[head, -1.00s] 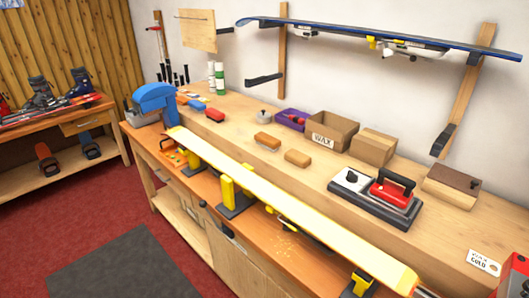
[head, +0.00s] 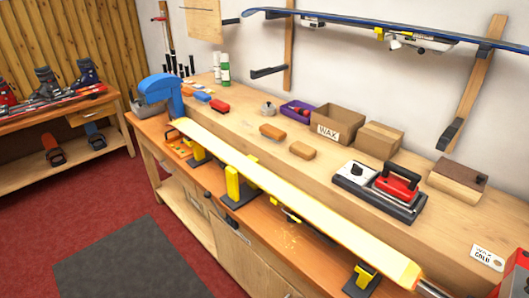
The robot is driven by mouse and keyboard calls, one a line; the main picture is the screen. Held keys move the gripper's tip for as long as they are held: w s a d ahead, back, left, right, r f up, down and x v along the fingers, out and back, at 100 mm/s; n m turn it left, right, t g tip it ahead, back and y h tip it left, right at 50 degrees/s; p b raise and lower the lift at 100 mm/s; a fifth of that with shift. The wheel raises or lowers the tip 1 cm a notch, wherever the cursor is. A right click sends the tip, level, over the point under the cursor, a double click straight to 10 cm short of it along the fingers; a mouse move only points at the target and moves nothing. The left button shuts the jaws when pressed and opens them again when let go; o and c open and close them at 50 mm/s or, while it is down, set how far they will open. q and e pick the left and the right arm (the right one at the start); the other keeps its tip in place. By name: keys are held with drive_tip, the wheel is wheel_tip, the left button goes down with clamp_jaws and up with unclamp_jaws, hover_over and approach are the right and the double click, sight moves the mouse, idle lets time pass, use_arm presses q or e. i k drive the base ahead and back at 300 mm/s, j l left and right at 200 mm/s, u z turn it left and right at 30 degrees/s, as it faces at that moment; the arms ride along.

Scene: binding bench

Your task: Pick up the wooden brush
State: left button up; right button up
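The left one (head: 272,132) has a brown top and a paler underside, like a wooden brush with short bristles. The right one (head: 302,150) is plain and rounded, slightly nearer. A larger wooden block with a dark brown top (head: 458,180) sits at the right; I cannot tell whether it is a brush. Neither of my grippers is in view.
A long yellow ski (head: 300,200) lies clamped along the front of the bench.

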sight(272, 133)
drive_tip(key=i+j+z, duration=0.2)
drive_tip(key=z, duration=0.2)
drive_tip(key=i+j+z, duration=0.15)
drive_tip(key=j+z, duration=0.3)
